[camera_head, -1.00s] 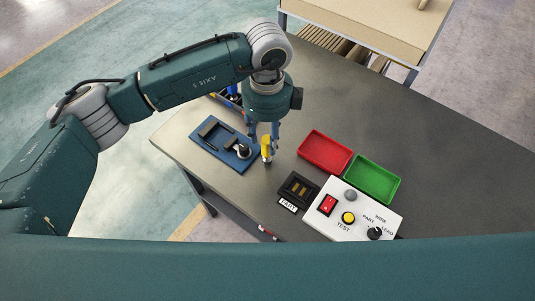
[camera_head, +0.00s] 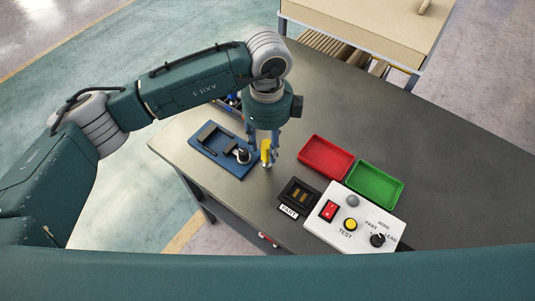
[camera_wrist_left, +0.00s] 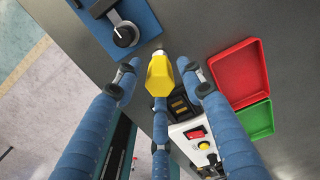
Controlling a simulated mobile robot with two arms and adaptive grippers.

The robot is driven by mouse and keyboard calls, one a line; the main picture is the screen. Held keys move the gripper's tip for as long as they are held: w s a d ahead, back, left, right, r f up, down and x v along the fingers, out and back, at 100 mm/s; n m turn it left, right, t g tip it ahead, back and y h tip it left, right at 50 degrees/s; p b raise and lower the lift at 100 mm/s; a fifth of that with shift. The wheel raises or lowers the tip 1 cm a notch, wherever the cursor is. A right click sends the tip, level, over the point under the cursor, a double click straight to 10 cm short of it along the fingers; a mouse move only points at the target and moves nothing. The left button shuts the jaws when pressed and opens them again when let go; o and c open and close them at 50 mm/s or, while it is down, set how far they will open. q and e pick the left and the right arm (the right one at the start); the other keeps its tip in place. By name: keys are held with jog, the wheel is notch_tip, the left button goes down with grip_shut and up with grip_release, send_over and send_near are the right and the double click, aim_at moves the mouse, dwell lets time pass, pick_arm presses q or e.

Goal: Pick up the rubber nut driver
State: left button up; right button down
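The nut driver (camera_head: 266,153) has a yellow handle and stands on the grey table near its front left part, right of the blue tool tray. In the left wrist view the yellow handle (camera_wrist_left: 160,76) is in the middle, with a short metal end at its top. My left gripper (camera_head: 264,146) points down over it, its blue fingers around the handle. In the wrist view gaps show between the handle and the two side fingertips, so the gripper looks open. The third finger overlaps the handle's lower end; contact cannot be told. My right gripper is out of view.
The blue tray (camera_head: 213,160) holds black parts and a round knob-like piece. A red tray (camera_head: 326,157), a green tray (camera_head: 375,185), a black fixture (camera_head: 300,195) and a white control box (camera_head: 362,221) stand to the right. The table (camera_head: 400,130) behind is clear.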

pick_arm(q)
jog(key=shift+c, duration=0.3)
grip_shut()
jog(key=shift+r+p, duration=1.65)
jog(key=shift+r, duration=1.6)
